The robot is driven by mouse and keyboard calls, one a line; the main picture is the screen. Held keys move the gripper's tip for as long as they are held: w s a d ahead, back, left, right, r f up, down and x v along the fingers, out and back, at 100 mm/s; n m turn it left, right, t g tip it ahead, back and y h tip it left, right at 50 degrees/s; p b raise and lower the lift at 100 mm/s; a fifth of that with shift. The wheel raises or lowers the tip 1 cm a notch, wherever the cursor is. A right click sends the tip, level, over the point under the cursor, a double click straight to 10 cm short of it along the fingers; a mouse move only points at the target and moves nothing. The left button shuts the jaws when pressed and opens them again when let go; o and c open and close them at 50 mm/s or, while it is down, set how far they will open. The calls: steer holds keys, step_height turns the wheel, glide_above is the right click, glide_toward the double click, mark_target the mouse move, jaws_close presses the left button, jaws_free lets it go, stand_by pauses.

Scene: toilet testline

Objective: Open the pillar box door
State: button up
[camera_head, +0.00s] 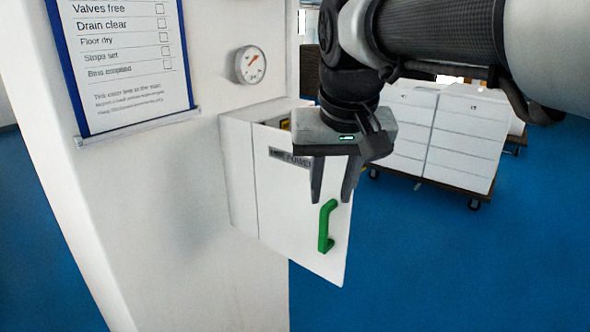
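The pillar box (240,175) is a white box on the side of a white pillar. Its white door (285,215) stands partly open, with its left edge at the box and its right side swung outward. A dark gap with a bit of yellow shows above the door. A green upright handle (325,228) is on the door's right part. My gripper partly hides the door's label and upper right.
The pillar (170,210) carries a round gauge (251,65) above the box and a blue-framed checklist (125,60) at left. White drawer-like stacks (465,140) stand on wheeled bases at the back right. The blue floor (460,270) is clear right of the door.

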steer(key=shift+b+v, duration=0.3)
steer(key=shift+v, duration=1.05)
steer(key=shift+w, duration=0.15)
steer(key=s+d+f, duration=0.3)
steer(key=s+f, duration=0.3)
steer(key=s+d+f+t, duration=0.1)
steer(key=s+d+f, duration=0.3)
steer(key=s+f, duration=0.2)
steer(key=shift+s+f, duration=0.4)
steer(key=shift+f, duration=0.05)
steer(key=shift+w, duration=0.1)
